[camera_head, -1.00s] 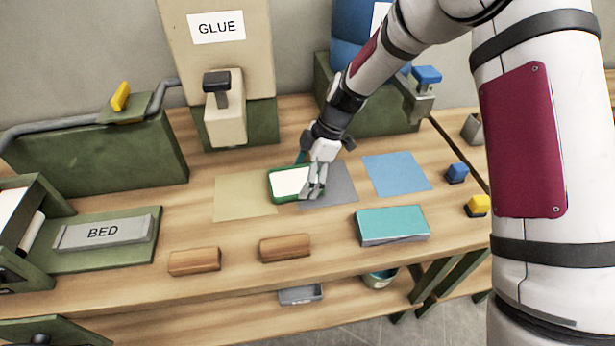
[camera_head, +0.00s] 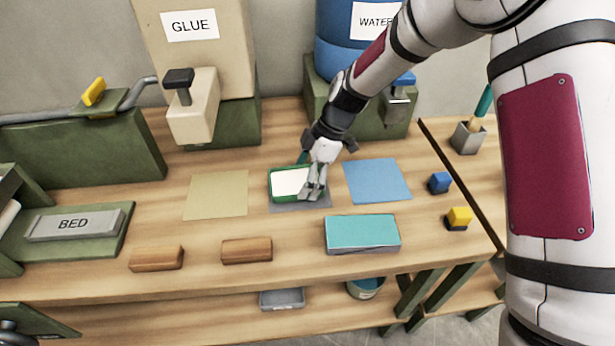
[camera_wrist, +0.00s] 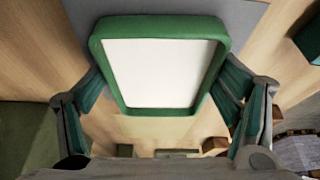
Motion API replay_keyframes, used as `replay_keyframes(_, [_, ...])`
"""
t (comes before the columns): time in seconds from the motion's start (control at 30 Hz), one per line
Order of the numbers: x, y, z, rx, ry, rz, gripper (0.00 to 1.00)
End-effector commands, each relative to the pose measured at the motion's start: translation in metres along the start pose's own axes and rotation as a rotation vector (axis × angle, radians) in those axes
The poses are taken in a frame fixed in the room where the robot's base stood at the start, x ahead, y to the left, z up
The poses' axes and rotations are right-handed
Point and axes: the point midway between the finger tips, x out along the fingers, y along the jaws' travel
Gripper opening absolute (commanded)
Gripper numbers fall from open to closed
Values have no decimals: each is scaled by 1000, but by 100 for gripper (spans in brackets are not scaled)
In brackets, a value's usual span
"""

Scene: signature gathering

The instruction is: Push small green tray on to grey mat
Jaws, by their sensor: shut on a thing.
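The small green tray (camera_head: 284,198), a rounded rectangle with a white inside, is over the grey mat (camera_head: 305,206). It covers much of the mat, whose front and right parts show. I cannot tell whether the tray rests on the mat or sits slightly above it. My gripper (camera_head: 313,190) is at the tray's right side in the head view and is shut on it. In the wrist view, the green tray (camera_wrist: 160,24) lies between the two teal-padded fingers, with one finger on each side. A strip of grey shows beyond it.
A beige mat (camera_head: 217,195) is to the left and a blue mat (camera_head: 377,180) to the right. A teal-topped block (camera_head: 362,232) and two brown blocks (camera_head: 157,259) lie near the front. Glue (camera_head: 190,110) and water (camera_head: 350,45) dispensers stand behind.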

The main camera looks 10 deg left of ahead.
Motion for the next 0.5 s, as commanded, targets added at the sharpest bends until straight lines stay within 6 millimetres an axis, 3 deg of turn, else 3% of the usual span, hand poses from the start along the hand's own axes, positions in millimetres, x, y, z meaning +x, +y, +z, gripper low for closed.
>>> replay_keyframes(0.47, [1, 1, 0, 1, -1, -1, 48])
replay_keyframes(0.5, [1, 1, 0, 1, -1, -1, 92])
